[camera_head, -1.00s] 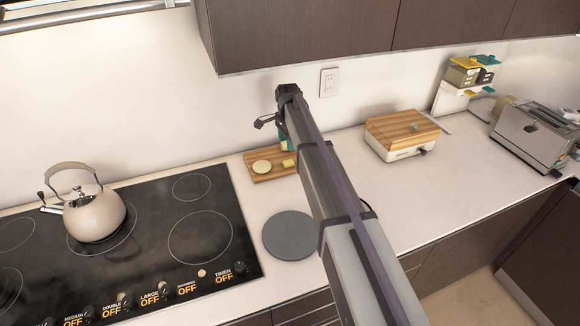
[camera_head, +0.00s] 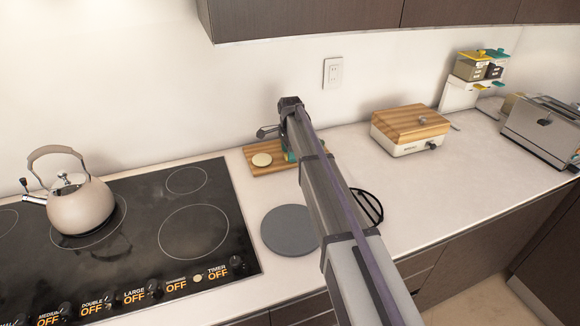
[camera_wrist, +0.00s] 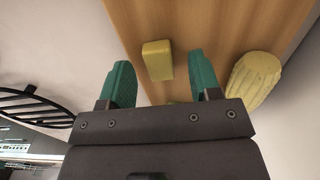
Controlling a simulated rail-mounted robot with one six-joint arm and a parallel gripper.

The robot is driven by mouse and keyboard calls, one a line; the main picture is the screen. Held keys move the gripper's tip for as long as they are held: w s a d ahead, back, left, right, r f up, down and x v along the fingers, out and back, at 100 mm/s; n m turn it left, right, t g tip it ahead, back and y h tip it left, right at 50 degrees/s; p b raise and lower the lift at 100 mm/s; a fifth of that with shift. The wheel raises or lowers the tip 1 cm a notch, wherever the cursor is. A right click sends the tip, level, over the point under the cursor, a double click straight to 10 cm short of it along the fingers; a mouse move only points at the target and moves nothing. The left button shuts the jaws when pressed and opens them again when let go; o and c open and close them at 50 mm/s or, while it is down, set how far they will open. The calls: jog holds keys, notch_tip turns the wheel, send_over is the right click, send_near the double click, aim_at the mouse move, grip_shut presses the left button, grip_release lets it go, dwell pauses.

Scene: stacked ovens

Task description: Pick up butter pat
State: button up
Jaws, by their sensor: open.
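The butter pat (camera_wrist: 158,60) is a small yellow block on a wooden board (camera_wrist: 200,20) in the wrist view. My gripper (camera_wrist: 163,82) is open, its two green fingers pointing toward the board, with the butter pat between them in the picture and a little beyond the tips. I cannot tell the height left between fingers and board. In the head view the wooden board (camera_head: 262,166) lies on the counter near the wall, and my arm hides the butter pat there. A green finger (camera_head: 289,155) shows beside the arm.
A pale round piece (camera_head: 262,160) lies on the board and appears as a ridged yellow shape (camera_wrist: 255,78) in the wrist view. A grey disc (camera_head: 290,231), a black rack (camera_head: 369,206), a wood-topped box (camera_head: 410,128) and a kettle (camera_head: 80,205) on the cooktop stand around.

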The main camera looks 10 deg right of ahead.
jog(key=shift+f, duration=0.3)
jog(key=c, duration=1)
